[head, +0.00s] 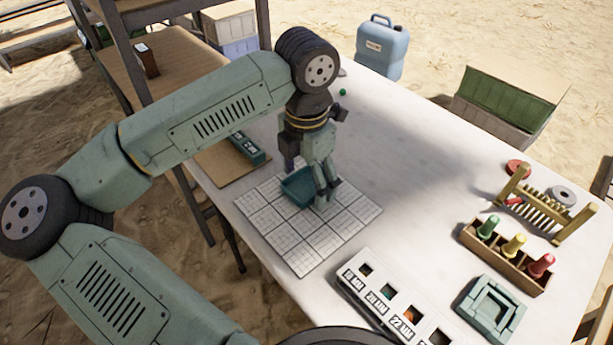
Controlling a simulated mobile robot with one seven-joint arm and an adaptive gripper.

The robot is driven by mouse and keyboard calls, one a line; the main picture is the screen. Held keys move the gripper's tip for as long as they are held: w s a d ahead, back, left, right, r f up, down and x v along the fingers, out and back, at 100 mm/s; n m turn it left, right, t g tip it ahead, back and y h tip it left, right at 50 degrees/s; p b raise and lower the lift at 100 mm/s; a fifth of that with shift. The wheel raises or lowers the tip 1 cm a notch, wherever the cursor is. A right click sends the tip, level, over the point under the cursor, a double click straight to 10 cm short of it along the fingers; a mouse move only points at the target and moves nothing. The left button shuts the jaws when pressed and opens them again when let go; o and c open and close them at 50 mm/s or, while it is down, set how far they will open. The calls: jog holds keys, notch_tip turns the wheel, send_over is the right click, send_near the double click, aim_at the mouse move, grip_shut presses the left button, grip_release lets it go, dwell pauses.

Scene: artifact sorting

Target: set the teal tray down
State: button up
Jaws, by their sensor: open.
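The teal tray (296,187) rests on the white gridded mat (292,262), towards its far side on the table. My gripper (326,200) points down at the tray's right side, and its jaws are open. The fingers overlap the tray's right edge in the picture, so part of that edge is hidden. I cannot tell whether a finger still touches the tray wall. The tray looks level, and no objects show in the part of its inside that I see.
A labelled slotted box (385,300) stands at the table's front. To the right are a wooden holder with coloured pegs (505,257), a wooden rack (546,207) and a square green block (490,309). A green bar (248,149) lies left of the mat. The table's middle right is clear.

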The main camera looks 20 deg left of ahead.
aim_at(306, 189)
notch_tip(306, 189, up, 12)
jog(key=shift+r, duration=0.15)
dwell(0.3)
dwell(0.4)
